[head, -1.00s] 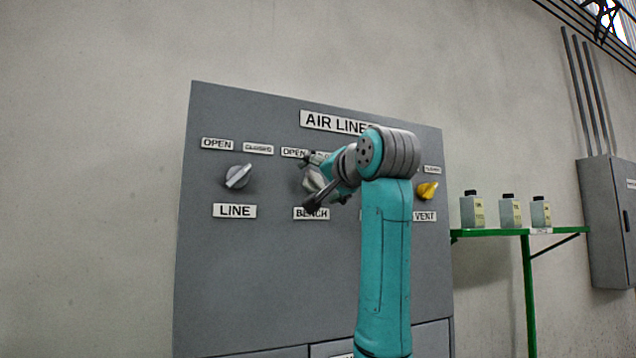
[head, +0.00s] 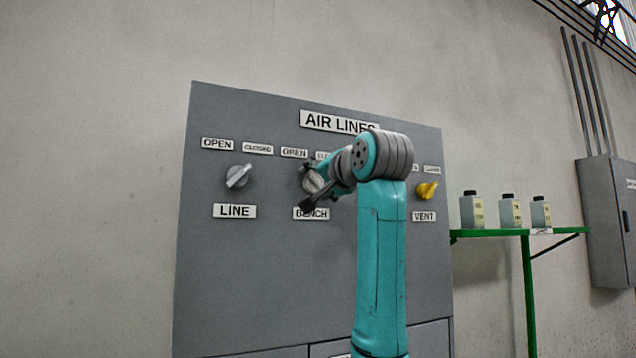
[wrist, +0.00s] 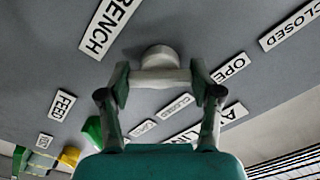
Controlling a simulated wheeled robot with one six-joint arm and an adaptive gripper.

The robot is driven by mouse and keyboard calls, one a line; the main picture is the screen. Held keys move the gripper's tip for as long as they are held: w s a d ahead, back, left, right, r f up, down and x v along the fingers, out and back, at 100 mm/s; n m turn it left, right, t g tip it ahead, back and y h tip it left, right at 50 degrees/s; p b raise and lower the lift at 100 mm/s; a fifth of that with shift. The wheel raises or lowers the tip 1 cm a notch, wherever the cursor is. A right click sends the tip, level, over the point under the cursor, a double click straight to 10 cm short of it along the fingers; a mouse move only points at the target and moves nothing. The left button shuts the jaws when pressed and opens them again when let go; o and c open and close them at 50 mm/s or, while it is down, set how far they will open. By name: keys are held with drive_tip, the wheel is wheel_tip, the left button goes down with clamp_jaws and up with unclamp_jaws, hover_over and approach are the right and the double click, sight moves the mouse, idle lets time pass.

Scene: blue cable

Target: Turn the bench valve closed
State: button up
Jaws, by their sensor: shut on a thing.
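The bench valve (head: 311,182) is a light grey knob on the grey panel, above the BENCH label (head: 311,214). In the head view my gripper (head: 308,186) partly covers it. In the wrist view the valve handle (wrist: 160,77) lies crosswise between the two fingers of my gripper (wrist: 161,84). The fingers are shut on it, one at each end. The OPEN label (wrist: 231,67) and CLOSED label (wrist: 175,106) of this valve show beyond the handle. The handle's exact angle is hard to tell in the head view.
The silver LINE knob (head: 238,176) is to the left on the panel (head: 260,290), and the yellow VENT knob (head: 427,190) to the right. My arm hides the panel between BENCH and VENT. A green shelf (head: 500,232) with bottles stands right of the panel.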

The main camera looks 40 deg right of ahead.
drive_tip(key=m, duration=0.4)
drive_tip(key=shift+m, duration=0.4)
drive_tip(key=m, duration=0.4)
drive_tip(key=shift+m, duration=0.3)
drive_tip(key=m, duration=0.4)
drive_tip(key=shift+m, duration=2.1)
drive_tip(key=o, duration=1.2)
drive_tip(key=shift+c, duration=0.2)
